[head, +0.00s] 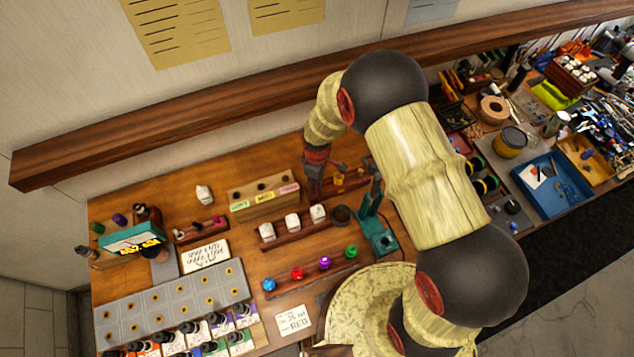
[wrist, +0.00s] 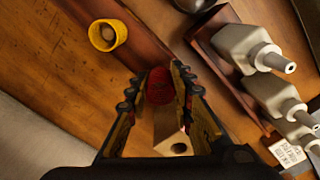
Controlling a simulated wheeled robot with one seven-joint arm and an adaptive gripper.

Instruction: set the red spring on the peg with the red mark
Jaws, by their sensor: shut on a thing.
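My gripper (head: 314,188) points down over the back of the bench, at the left part of a dark red-brown rail (head: 354,184). In the wrist view my gripper (wrist: 160,88) has its fingers closed on the sides of the red spring (wrist: 158,86). The spring is at the fingertips, over or against the rail (wrist: 135,48); I cannot tell whether it touches it. A yellow spring-like ring (wrist: 107,35) stands farther along the rail, around a pale peg. The red-marked peg cannot be made out. The fingers hide the red spring in the head view.
A pale wooden block (head: 264,202) with coloured labels stands left of my gripper. A rack of white bottles (head: 292,222) is in front, also close right in the wrist view (wrist: 248,48). A green stand (head: 376,236) is at the right. Coloured knobs (head: 325,263) line another rail.

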